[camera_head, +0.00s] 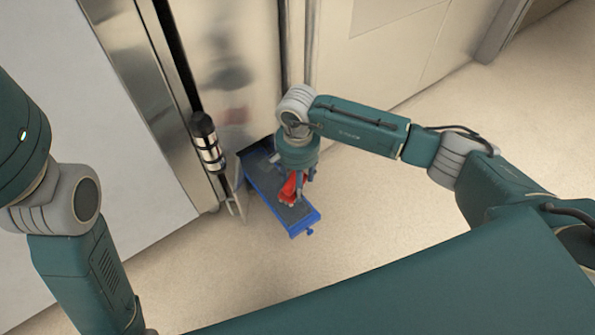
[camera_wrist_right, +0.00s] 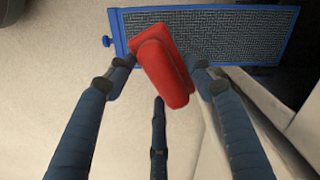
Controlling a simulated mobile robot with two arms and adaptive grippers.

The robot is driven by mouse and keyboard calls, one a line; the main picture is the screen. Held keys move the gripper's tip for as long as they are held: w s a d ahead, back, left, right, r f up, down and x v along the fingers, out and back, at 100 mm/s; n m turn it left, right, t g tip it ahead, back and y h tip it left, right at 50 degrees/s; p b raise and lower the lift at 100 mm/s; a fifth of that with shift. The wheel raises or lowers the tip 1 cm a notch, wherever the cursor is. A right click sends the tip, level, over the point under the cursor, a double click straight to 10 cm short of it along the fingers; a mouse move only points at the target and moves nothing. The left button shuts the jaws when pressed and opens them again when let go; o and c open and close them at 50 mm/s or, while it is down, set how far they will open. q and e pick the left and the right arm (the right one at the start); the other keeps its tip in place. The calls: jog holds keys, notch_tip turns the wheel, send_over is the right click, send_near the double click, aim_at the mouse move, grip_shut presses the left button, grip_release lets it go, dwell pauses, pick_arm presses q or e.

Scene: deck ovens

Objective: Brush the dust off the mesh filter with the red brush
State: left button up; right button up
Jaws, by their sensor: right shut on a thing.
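The mesh filter is a long panel with a blue frame (camera_head: 257,198) and dark grey mesh, low beside the steel front in the head view. In the right wrist view its mesh (camera_wrist_right: 225,35) spans the top, with a blue knob at the left corner. My right gripper (camera_head: 300,183) is over the filter, shut on the red brush (camera_wrist_right: 165,65). The brush also shows in the head view (camera_head: 289,188), above or against the mesh; I cannot tell whether it touches. The bristles are hidden. My left arm shows at the left, but its gripper is out of view.
A black and silver cylinder (camera_head: 207,142) stands out from the steel front (camera_head: 230,70) left of the filter. A thin pale frame (camera_head: 235,203) stands close to the filter's left side. The beige floor (camera_head: 400,220) to the right is clear.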

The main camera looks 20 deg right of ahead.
jog(key=shift+r+p, duration=0.75)
jog(key=shift+r, duration=0.65)
